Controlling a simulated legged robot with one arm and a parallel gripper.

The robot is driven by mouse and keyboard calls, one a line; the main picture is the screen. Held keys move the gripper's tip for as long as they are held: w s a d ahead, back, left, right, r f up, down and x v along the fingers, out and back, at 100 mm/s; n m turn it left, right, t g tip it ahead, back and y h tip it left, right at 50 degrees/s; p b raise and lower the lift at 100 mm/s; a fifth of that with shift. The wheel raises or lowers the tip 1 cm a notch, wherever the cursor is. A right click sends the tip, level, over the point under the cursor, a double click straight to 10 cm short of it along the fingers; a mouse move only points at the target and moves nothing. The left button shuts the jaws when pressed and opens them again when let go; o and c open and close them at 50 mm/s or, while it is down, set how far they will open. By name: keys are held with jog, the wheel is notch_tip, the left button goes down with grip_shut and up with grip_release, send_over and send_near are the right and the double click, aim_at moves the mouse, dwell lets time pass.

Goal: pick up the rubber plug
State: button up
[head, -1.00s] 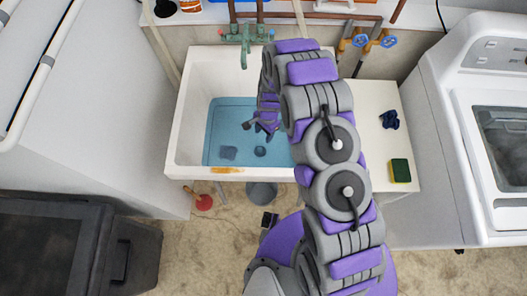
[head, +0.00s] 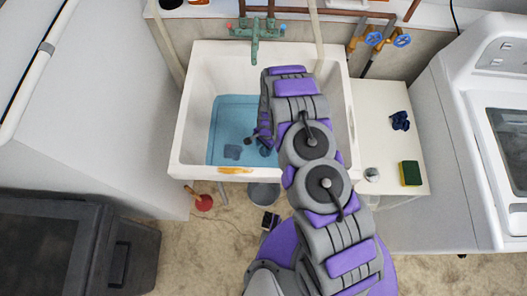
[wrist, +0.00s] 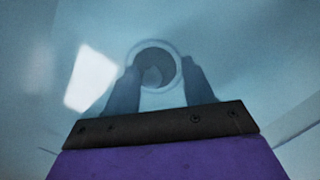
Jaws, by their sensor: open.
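The white sink (head: 177,140) holds blue water (head: 232,118). A dark round thing (head: 265,150), which looks like the rubber plug, lies at the bottom, partly beside my gripper. My gripper (head: 258,138) reaches down into the sink and is partly hidden by my arm. In the wrist view my open gripper (wrist: 161,72) has its two fingers in the water, one on each side of a dark round centre with a pale ring (wrist: 154,66). I cannot tell whether the fingers touch it or how high above it they are.
A green tap (head: 254,36) stands at the back. The right counter (head: 385,100) holds a yellow-green sponge (head: 410,173) and a dark blue item (head: 400,120). Sink walls surround the gripper.

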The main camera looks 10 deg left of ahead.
jog(key=shift+a+f, duration=0.1)
jog(key=shift+d+r, duration=0.2)
jog(key=shift+d, duration=0.4)
jog(key=shift+c, duration=0.3)
jog(key=shift+d+r, duration=0.1)
jog(key=shift+d, duration=0.35)
jog(key=c, duration=0.3)
jog(key=shift+s+a, duration=0.1)
jog(key=shift+a, duration=0.55)
grip_shut()
jog(key=shift+d, duration=0.1)
jog(key=shift+d, duration=0.1)
